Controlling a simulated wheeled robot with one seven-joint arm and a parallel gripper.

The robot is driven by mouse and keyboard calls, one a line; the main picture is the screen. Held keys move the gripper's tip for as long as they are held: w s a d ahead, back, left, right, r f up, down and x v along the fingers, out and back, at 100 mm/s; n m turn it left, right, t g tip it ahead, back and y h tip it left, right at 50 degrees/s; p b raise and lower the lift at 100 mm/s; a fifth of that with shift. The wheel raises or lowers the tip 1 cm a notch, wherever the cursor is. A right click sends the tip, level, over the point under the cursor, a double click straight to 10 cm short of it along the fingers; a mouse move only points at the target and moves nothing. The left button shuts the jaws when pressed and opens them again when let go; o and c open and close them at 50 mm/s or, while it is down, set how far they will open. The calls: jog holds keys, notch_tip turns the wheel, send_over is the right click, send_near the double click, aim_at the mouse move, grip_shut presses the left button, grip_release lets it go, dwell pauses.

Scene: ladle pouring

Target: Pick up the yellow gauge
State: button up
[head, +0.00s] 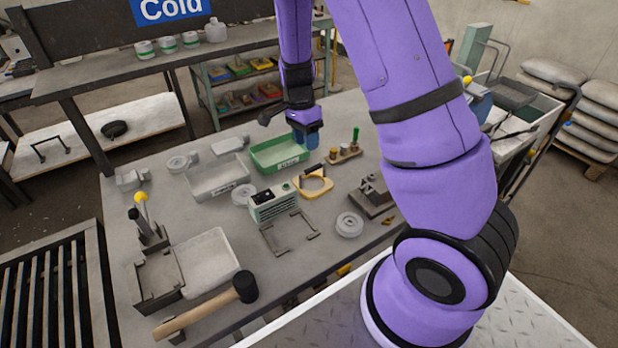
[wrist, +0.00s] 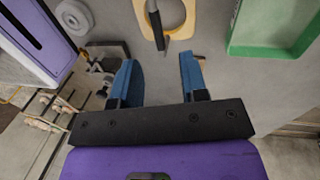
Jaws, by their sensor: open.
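The yellow gauge (head: 326,186), a flat plate with a large round opening, lies on the grey table right of the small green-and-white box. A dark bar or handle crosses its upper left side. In the wrist view the gauge (wrist: 185,17) is at the top, with the dark bar pointing down between the finger lines. My gripper (head: 306,140) is above the table, near the right end of the green tray. In the wrist view my gripper (wrist: 157,75) has its blue fingers apart, with nothing between them. The gauge is beyond the fingertips, not touched.
The green tray (head: 257,158) stands beside the gripper; it also shows in the wrist view (wrist: 240,47). The green-and-white box (head: 272,205) is close left of the gauge. A wooden holder (head: 345,156) with small upright pieces and a dark fixture (head: 372,200) stand to the right.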

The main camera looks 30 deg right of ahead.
aim_at(312, 170)
jog(key=shift+s+d+f, duration=0.1)
jog(key=shift+s+f, duration=0.25)
jog(key=shift+f, duration=1.25)
jog(key=shift+s+d+f, duration=0.1)
jog(key=shift+s+f, duration=0.3)
jog(key=shift+f, duration=1.15)
jog(key=shift+s+d+f, duration=0.1)
jog(key=shift+s+f, duration=0.25)
jog(key=shift+f, duration=1.25)
grip_shut()
